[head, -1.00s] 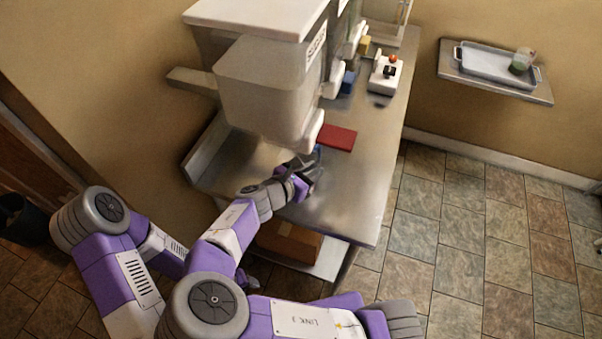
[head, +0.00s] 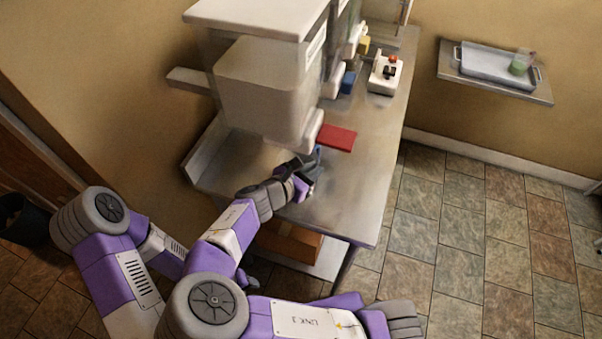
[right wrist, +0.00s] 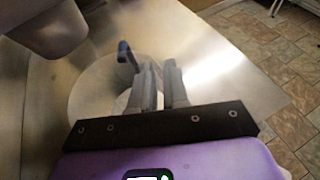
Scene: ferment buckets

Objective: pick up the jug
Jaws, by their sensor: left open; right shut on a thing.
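My right gripper (head: 308,168) is low over the metal table, just in front of the big bucket. In the right wrist view its two fingers (right wrist: 160,88) are close together, shut on the jug. The jug (right wrist: 92,92) shows there as a pale, see-through round shape around and left of the fingers, on or just above the table. A blue piece (right wrist: 125,54) stands up beside the left finger. In the head view the jug is hard to make out. My left gripper is the one further left; its fingers are hidden behind my arm links.
A large pale bucket (head: 262,90) with a white spout overhangs the table (head: 345,205). A red mat (head: 336,137) lies beyond my right gripper. A white control box (head: 385,74) with a red button stands further back. A wall shelf holds a tray (head: 492,62) with a greenish cup (head: 522,62).

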